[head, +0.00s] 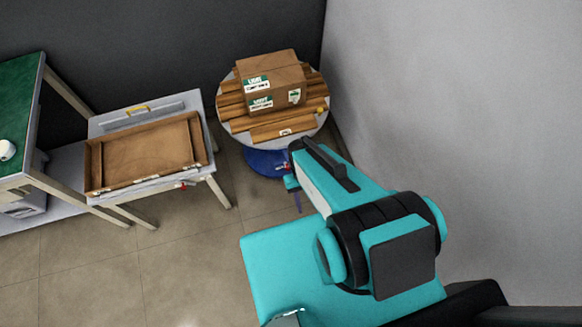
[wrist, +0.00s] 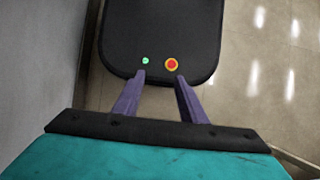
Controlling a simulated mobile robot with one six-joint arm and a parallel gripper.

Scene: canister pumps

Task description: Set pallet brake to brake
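The pallet is a round, pale-rimmed platform (head: 227,121) with wooden planks, on a blue base (head: 262,163). A cardboard box (head: 272,82) sits on the planks. A small yellow knob (head: 320,109) shows at the platform's right side, and a small red part (head: 285,165) shows on the blue base. I cannot tell which of these is the brake, or how it is set. My gripper (wrist: 160,76) shows two purple fingers, apart with nothing between them. In the head view my arm hides most of it, just in front of the blue base. The pallet is not visible in the wrist view.
A white table (head: 158,186) with an open brown tray (head: 94,168) stands left of the pallet, with a small red part (head: 183,185) at its front edge. A green-topped table (head: 20,95) is far left. A grey wall (head: 460,110) rises on the right. Tiled floor (head: 190,255) is clear in front.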

